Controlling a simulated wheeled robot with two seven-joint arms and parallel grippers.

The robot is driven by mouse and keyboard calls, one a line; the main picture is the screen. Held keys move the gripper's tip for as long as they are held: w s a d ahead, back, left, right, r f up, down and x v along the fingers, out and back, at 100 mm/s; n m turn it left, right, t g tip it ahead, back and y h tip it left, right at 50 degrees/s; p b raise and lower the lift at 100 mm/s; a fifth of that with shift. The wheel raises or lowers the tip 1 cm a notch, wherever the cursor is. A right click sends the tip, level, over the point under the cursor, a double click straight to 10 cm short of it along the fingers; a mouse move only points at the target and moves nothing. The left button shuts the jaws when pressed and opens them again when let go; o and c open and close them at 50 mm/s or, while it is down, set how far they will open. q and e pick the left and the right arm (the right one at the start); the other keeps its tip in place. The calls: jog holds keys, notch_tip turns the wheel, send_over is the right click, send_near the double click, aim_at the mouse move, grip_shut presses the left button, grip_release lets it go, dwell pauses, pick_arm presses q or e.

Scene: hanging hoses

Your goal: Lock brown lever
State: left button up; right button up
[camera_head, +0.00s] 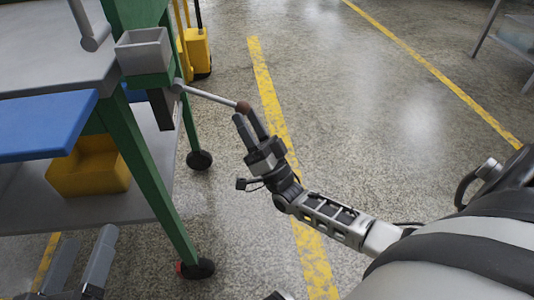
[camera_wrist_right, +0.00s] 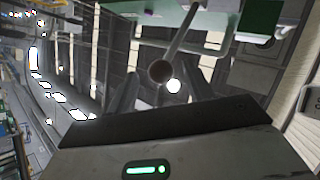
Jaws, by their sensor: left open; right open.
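The brown lever is a thin grey rod (camera_head: 210,97) with a round brown knob (camera_head: 243,107) at its end. It sticks out to the right from a pivot (camera_head: 178,86) on a dark block under the green bracket. My right gripper (camera_head: 246,119) is open, with its fingertips right at the knob. In the right wrist view the knob (camera_wrist_right: 159,71) shows between the two fingertips (camera_wrist_right: 160,84), at or just beyond them; contact cannot be told. My left gripper (camera_head: 87,243) is open and empty at the lower left, apart from the lever.
A green-framed cart (camera_head: 150,170) on wheels stands at the left. It carries a grey box (camera_head: 144,52), a blue panel (camera_head: 40,128) and a yellow bin (camera_head: 90,170) on its lower shelf. The floor (camera_head: 370,110) right of the lever is clear.

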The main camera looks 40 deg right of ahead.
jog(key=a+v, duration=0.1)
jog(key=v, duration=1)
jog(key=shift+d, duration=0.45)
jog(key=shift+s, duration=0.1)
